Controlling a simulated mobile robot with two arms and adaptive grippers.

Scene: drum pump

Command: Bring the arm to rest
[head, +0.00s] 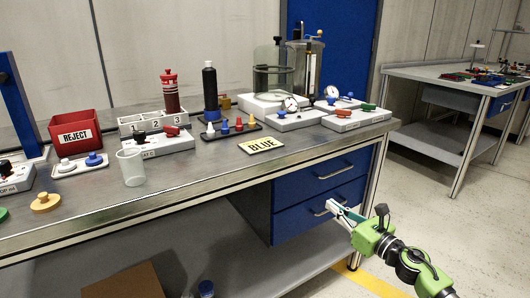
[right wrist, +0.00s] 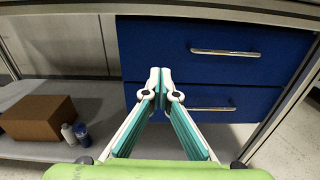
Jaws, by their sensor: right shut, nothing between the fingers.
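My right gripper (head: 335,208) is in front of the blue drawers at the right end of the workbench, below the bench top. In the right wrist view its two white and teal fingers (right wrist: 154,84) meet at the tips, with nothing between them. Behind the fingers are the upper blue drawer (right wrist: 225,50) and the lower blue drawer (right wrist: 240,105); both look closed. I cannot tell how far the fingertips are from the lower drawer's front. My left gripper is not in view.
A cardboard box (right wrist: 38,117) sits on the lower shelf. The floor to the right is open.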

